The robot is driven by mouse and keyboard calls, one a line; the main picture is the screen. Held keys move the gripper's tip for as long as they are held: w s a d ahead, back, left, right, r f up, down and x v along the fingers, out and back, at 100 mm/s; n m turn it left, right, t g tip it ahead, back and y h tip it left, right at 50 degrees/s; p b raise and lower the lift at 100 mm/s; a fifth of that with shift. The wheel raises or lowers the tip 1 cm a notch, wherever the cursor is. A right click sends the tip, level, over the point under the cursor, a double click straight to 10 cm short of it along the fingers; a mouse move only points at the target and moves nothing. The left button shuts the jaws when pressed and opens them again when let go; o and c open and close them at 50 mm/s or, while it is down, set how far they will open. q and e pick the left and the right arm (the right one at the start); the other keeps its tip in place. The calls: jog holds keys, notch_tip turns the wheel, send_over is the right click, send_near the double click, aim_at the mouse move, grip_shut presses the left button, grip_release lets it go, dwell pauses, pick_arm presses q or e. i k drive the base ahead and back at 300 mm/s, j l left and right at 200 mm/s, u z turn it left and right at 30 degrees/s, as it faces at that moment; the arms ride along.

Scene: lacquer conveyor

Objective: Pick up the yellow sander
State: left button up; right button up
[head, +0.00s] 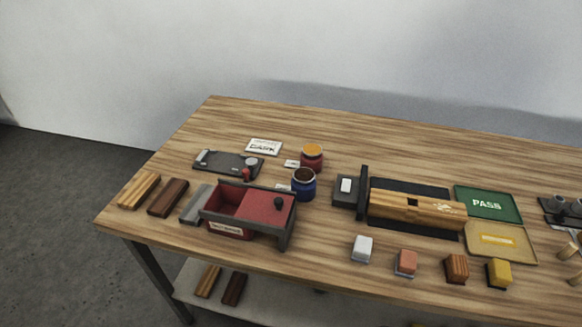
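The yellow sander (499,273) is a small yellow block with a darker lower part. It stands on the wooden table near the front edge, at the right end of a row of similar blocks. A brown block (456,268) is just to its left, with a gap between them. The front of the yellow sander is clear of other things. Neither of my grippers is in view.
A salmon block (405,263) and a white block (362,248) continue the row leftward. Behind are a yellow tray (480,252), a green PASS tray (488,204) and a wooden piece (417,208) in a dark fixture. A red box (228,231) stands left. The table's back is clear.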

aim_at(497, 272)
jog(key=k+l+u, duration=0.1)
jog(key=l+u, duration=0.15)
jog(key=l, duration=0.2)
jog(key=k+l+u, duration=0.1)
jog(key=l+u, duration=0.15)
jog(key=l, duration=0.25)
jog(key=z, duration=0.4)
jog(key=k+z, duration=0.15)
jog(key=z, duration=0.6)
jog(key=k+z, duration=0.1)
jog(key=z, duration=0.25)
